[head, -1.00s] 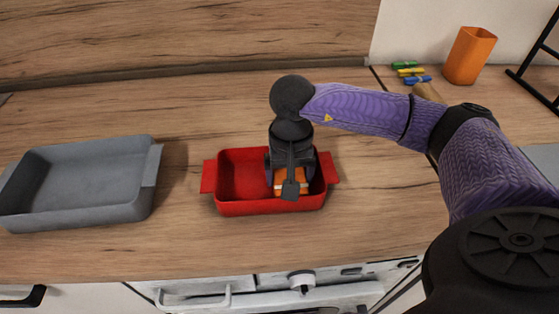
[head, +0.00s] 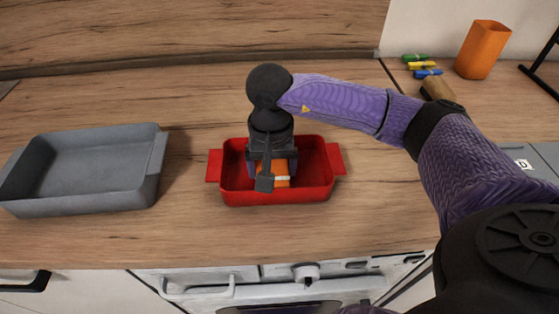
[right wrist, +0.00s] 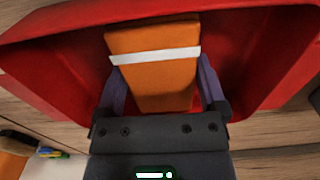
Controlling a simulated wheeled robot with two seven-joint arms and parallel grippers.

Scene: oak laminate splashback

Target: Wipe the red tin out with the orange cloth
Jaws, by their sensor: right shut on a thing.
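The red tin (head: 318,178) stands on the wooden counter in the middle of the head view, and its red walls (right wrist: 50,60) fill much of the right wrist view. My right gripper (head: 268,172) is down inside the tin, in its left part. It is shut on the orange cloth (right wrist: 155,82), a folded block with a white band, which also shows partly behind the gripper in the head view (head: 280,181). Whether the cloth touches the tin's floor is hard to tell. My left gripper is not in view.
A grey tin (head: 110,200) stands to the left on the counter, apart from the red one. At the back right are an orange cup (head: 483,50), several coloured pens or clips (head: 420,66) and a black rack (head: 543,65). An oven front (head: 240,285) lies below the counter edge.

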